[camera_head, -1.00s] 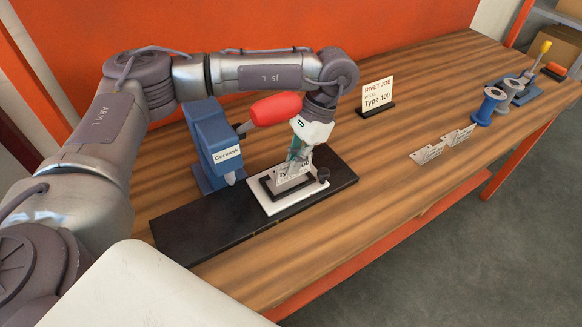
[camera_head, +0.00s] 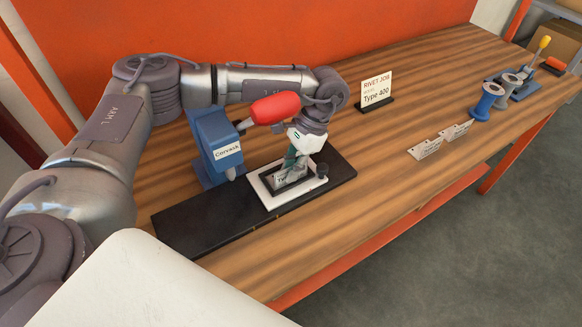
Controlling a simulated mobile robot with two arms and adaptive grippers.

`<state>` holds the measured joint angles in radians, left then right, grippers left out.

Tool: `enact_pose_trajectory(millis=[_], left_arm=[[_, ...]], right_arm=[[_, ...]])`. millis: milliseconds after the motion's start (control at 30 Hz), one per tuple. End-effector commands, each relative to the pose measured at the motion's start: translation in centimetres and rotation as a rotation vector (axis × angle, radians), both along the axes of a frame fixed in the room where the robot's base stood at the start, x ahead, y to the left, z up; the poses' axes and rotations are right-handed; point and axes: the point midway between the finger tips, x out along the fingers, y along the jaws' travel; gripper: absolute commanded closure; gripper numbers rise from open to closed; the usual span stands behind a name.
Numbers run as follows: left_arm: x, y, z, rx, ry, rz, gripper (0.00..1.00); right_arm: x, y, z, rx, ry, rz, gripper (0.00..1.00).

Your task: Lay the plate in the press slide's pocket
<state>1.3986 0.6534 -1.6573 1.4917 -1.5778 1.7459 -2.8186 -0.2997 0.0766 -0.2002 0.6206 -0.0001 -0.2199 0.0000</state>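The press slide (camera_head: 284,206) is a white block with a dark-rimmed pocket, on a black rail (camera_head: 205,226) in front of the blue press (camera_head: 217,150). A small pale plate (camera_head: 283,179) with print on it shows at the pocket, partly hidden by my fingers. My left gripper (camera_head: 294,166) points down over the pocket, and its fingers appear shut on the plate. The plate looks tilted and low at the pocket; I cannot tell whether it touches the floor of the pocket. My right gripper is not in view.
A red press handle (camera_head: 275,108) stands close behind my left wrist. A Type 400 job card (camera_head: 376,91) stands behind. Two more plates (camera_head: 425,149) (camera_head: 457,131) and blue and grey spools (camera_head: 487,101) are right.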

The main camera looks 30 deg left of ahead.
Motion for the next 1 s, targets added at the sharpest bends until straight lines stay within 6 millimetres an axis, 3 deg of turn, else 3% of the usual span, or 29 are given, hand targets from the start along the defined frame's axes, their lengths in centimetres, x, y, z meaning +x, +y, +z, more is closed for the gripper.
enact_pose_trajectory(millis=[433,500,1000], left_arm=[[0.0,0.0,0.6,0.000,0.000,0.001,0.69],[0.4,-0.2,0.9,-0.001,-0.004,0.001,0.69],[3.5,-2.2,10.0,0.000,-0.003,-0.002,0.69]], right_arm=[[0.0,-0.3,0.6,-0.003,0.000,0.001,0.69],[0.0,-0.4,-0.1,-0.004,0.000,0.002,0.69],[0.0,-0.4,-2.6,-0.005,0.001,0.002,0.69]])
